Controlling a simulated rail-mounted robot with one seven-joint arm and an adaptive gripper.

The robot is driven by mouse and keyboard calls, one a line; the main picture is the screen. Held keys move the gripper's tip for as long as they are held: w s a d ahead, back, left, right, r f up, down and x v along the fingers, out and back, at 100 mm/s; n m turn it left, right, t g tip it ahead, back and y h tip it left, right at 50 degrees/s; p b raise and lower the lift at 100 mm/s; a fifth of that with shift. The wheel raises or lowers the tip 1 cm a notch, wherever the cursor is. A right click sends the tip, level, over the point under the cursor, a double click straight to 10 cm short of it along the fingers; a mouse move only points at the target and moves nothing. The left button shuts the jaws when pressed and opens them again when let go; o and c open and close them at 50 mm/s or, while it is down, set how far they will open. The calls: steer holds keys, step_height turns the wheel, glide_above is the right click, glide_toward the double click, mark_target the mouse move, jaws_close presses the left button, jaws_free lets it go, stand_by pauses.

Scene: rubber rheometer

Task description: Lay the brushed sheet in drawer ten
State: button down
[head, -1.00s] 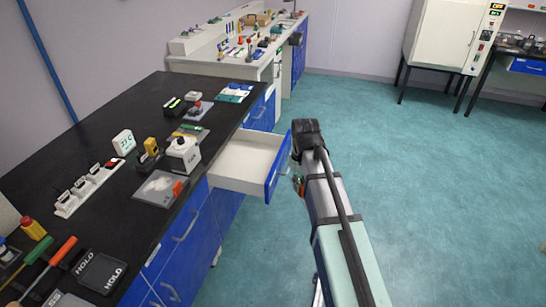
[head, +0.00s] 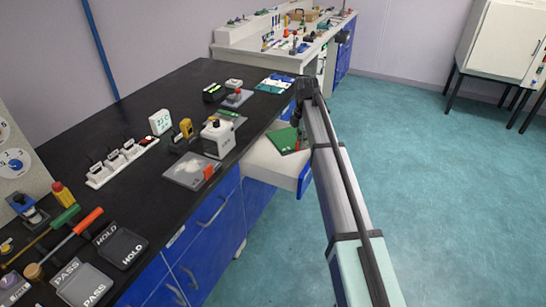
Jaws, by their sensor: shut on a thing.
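A flat green sheet (head: 284,141), which I take to be the brushed sheet, shows over the open white drawer (head: 263,160) at the bench's right side. I cannot tell whether it touches the drawer floor. My gripper (head: 301,134) is at the sheet's right edge, shut on it, with its fingers mostly hidden behind my arm. The drawer has a blue front (head: 304,180), partly covered by my arm. No number on the drawer can be read.
The black bench top (head: 140,150) beside the drawer holds a white device (head: 217,138), a clear-lidded tray (head: 190,171), a power strip (head: 122,163) and HOLD and PASS plates (head: 120,245). Closed blue drawers (head: 205,222) lie nearer. The floor to the right is clear.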

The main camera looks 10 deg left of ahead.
steer(key=n, duration=0.1)
steer(key=w+a+n, duration=0.1)
steer(key=n, duration=0.1)
steer(key=shift+w+a, duration=0.1)
steer(key=shift+w, duration=0.2)
steer(key=shift+f, duration=0.1)
step_height(320, 180, down, 13)
steer(key=shift+f+p, duration=0.15)
steer(key=shift+p, duration=0.15)
steer(key=w, duration=0.2)
steer(key=w+a, duration=0.1)
steer(key=w, duration=0.1)
steer(key=shift+w+a+p, duration=0.15)
steer(key=shift+w+p, duration=0.15)
steer(key=shift+p, duration=0.1)
steer(key=shift+s+f, duration=0.35)
steer(key=shift+f, duration=0.3)
steer(key=shift+f, duration=0.1)
